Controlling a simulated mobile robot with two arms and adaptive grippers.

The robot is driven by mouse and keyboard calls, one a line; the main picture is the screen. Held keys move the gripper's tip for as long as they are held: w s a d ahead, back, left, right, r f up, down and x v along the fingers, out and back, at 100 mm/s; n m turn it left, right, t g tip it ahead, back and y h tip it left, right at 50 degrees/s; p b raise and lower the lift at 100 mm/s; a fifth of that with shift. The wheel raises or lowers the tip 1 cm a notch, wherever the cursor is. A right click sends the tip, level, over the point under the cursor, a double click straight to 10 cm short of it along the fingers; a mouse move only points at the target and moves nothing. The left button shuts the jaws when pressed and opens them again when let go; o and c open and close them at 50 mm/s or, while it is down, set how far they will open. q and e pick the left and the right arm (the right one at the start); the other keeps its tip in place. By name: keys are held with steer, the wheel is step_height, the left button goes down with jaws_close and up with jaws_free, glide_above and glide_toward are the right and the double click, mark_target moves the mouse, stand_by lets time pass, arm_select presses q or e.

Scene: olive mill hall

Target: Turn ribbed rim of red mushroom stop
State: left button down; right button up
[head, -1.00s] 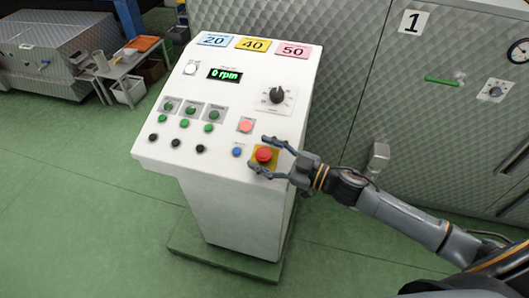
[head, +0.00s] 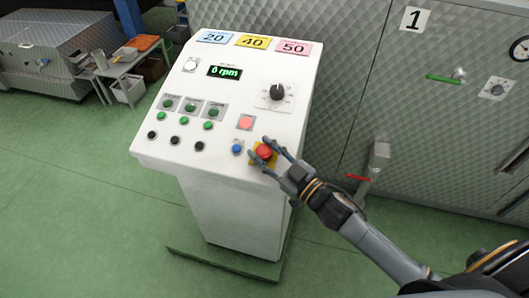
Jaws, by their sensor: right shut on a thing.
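The red mushroom stop (head: 264,152) sits on a yellow plate (head: 255,160) at the lower right of the white control desk's sloping panel. My right gripper (head: 260,151) comes in from the lower right. Its two fingers lie on either side of the red head and are shut on it. The fingers and palm hide part of the head and of the yellow plate. The ribs of the rim are too small to make out. My left gripper is not in view.
A black rotary knob (head: 278,92) and a display reading 0 rpm (head: 225,72) are higher up. A metal-clad machine (head: 430,120) stands behind on the right.

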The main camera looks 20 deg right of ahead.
steer(key=shift+f+m+t+h+b, duration=0.1)
steer(key=shift+m+t+h+b, duration=0.75)
steer(key=shift+m+h, duration=0.75)
steer(key=shift+f+m+t+h+b, duration=0.1)
steer(key=shift+m+t+h+b, duration=0.45)
steer(key=shift+m+h+b, duration=1.05)
steer(key=shift+n+h+p, duration=0.4)
steer(key=shift+h+p, duration=0.05)
steer(key=shift+h, duration=0.15)
steer(key=o, duration=1.2)
steer(key=shift+r, duration=0.1)
steer(key=shift+s, duration=0.2)
steer(key=s, duration=0.3)
steer(key=s+f, duration=0.1)
steer(key=s, duration=0.3)
steer(key=s+f, duration=0.1)
steer(key=s, duration=0.3)
steer(key=shift+s+d, duration=0.25)
steer(key=shift+d, duration=0.05)
